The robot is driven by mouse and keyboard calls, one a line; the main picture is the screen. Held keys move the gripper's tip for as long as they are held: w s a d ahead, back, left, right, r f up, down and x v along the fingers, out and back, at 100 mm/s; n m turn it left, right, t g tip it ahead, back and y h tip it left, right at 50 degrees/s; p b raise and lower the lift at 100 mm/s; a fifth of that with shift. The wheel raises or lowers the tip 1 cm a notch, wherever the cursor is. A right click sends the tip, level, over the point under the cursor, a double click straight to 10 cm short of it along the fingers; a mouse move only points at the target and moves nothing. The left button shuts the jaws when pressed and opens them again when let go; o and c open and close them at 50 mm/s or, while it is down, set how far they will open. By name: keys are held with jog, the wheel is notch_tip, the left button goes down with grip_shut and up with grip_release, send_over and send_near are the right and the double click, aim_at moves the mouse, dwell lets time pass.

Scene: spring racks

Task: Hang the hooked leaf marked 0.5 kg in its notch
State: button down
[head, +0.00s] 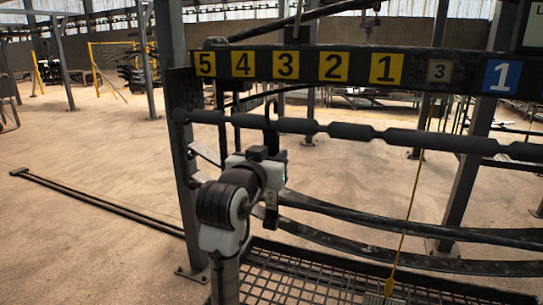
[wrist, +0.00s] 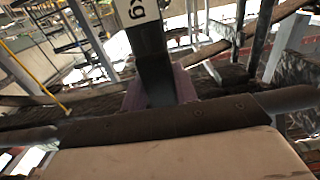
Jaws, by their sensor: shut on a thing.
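My gripper (head: 266,160) is shut on a dark hooked leaf (head: 271,118) just in front of the notched bar (head: 349,131). The leaf stands upright and its curved hook reaches about bar height, below the yellow 3 and 4 plates. I cannot tell whether the hook touches the bar. In the wrist view the leaf (wrist: 150,60) rises between the two finger pads of my gripper (wrist: 160,92).
A number board (head: 357,68) with yellow plates and a blue 1 runs above the bar. A dark post (head: 186,170) stands at left. Curved leaves (head: 400,222) cross below, above a mesh tray (head: 300,290). A yellow cord (head: 408,215) hangs at right. Open floor lies left.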

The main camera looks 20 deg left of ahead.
jog(key=shift+f+b, duration=0.8)
jog(key=shift+f, duration=0.35)
jog(key=c, duration=1)
grip_release()
jog(key=shift+s+a+b, duration=0.15)
jog(key=shift+s+b, duration=0.5)
jog(key=shift+s, duration=5.3)
jog(key=shift+s+a+b, duration=0.15)
jog(key=shift+s+b, duration=0.45)
jog(key=shift+s, duration=5.35)
